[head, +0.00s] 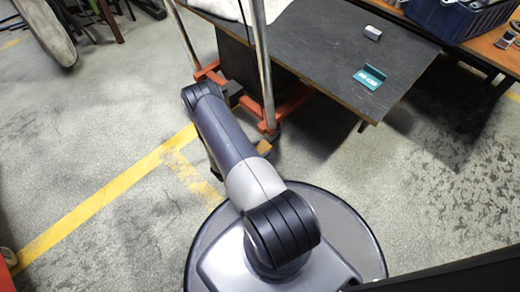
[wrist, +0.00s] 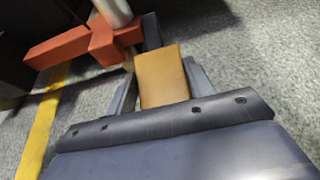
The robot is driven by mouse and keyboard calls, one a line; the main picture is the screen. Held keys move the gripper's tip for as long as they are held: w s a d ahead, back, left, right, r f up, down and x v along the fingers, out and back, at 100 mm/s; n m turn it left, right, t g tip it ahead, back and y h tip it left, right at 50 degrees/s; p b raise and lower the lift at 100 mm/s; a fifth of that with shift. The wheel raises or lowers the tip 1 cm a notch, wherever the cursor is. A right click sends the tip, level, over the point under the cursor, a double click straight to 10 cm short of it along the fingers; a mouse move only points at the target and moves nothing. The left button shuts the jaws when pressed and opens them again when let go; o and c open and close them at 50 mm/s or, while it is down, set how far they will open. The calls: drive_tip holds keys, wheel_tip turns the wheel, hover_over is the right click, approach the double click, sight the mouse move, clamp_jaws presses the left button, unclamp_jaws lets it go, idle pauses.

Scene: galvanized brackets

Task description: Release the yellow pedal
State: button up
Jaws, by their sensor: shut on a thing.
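The yellow pedal (wrist: 162,75) is a flat ochre block in the middle of the wrist view, at the end of a dark bar (wrist: 151,32). My gripper (wrist: 159,72) is shut on it, with one grey finger along each side. In the head view, the yellow pedal (head: 264,147) shows as a small ochre patch low by the orange-red frame (head: 293,104). My gripper is mostly hidden behind my arm there.
Metal posts (head: 264,65) rise from the frame beside a dark table (head: 325,45). On the table are a teal bracket (head: 370,77) and a small grey block (head: 373,32). A blue bin (head: 455,18) stands at upper right. Open floor with yellow lines lies left.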

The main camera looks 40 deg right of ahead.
idle(0.4)
drive_tip(key=o, duration=1.4)
drive_tip(key=shift+p+v, duration=1.9)
drive_tip(key=shift+v, duration=3.5)
